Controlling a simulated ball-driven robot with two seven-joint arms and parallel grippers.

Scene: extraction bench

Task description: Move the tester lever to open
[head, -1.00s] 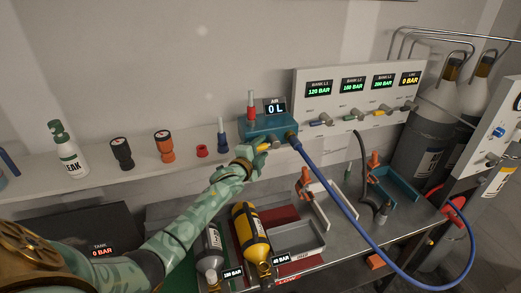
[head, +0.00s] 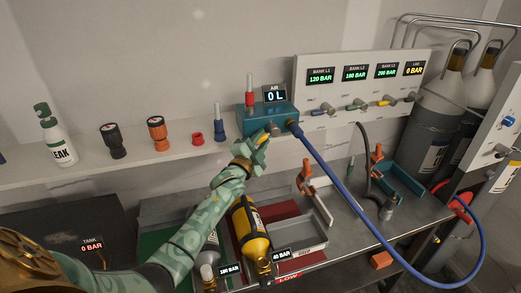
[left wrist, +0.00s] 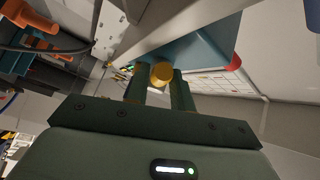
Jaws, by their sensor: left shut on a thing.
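The tester is a teal-blue box (head: 257,121) on the wall shelf, with a display reading AIR 0 L (head: 275,94) above it. Its yellow lever (head: 263,141) sticks out at the lower front. My left gripper (head: 257,147) is shut on the lever. In the left wrist view the round yellow lever end (left wrist: 162,74) sits between the two dark fingers (left wrist: 161,91), below the blue box. The fingers and wrist hide part of the lever in the head view. My right gripper is not in view.
A blue hose (head: 335,178) runs from the tester's right side down past the bench. A red-topped fitting (head: 250,95) stands on the tester. A yellow cylinder (head: 252,230) lies on the bench below my arm. A gauge panel (head: 350,95) is at the right.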

